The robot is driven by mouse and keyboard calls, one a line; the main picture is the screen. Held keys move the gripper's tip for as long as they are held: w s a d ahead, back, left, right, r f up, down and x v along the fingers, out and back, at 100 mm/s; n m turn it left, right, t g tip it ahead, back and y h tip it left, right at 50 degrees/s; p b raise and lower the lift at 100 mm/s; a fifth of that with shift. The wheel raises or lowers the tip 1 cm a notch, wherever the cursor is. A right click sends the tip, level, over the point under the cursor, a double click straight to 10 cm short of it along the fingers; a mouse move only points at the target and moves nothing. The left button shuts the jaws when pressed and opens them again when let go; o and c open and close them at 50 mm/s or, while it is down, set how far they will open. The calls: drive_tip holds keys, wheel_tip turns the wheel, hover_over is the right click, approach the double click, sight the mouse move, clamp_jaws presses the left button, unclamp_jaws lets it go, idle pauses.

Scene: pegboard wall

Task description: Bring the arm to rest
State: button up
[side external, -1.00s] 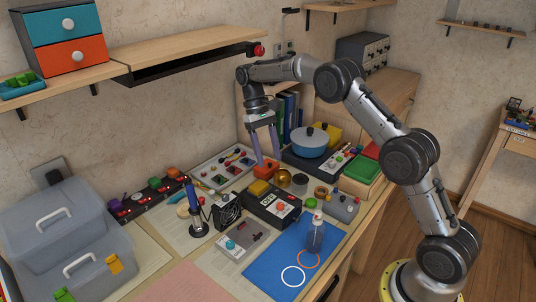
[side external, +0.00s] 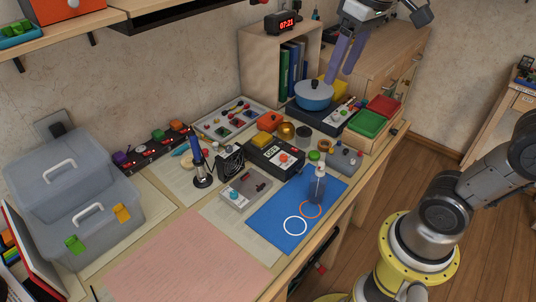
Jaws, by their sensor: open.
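My gripper (side external: 340,73) is in the side external view at the top right, raised above the workbench. Its two purple fingers point down, open, with nothing between them. In the picture they overlap the wooden cabinet behind the bench and hang just above and right of the blue pot (side external: 314,95). The upper part of my arm is cut off by the top and right edges. An orange block-like object (side external: 268,121) sits on the bench beside a yellow one, apart from my gripper.
Grey lidded boxes (side external: 65,170) stand left. The pink sheet (side external: 185,262) is clear. A shelf clock (side external: 283,22) is behind.

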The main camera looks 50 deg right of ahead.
drive_tip(key=s+f+n+t, duration=0.1)
drive_tip(key=s+f+t, duration=0.2)
drive_tip(key=s+f, duration=0.6)
drive_tip(key=shift+s+a+f, duration=0.3)
drive_tip(key=shift+s+f, duration=0.05)
drive_tip(key=shift+f, duration=0.25)
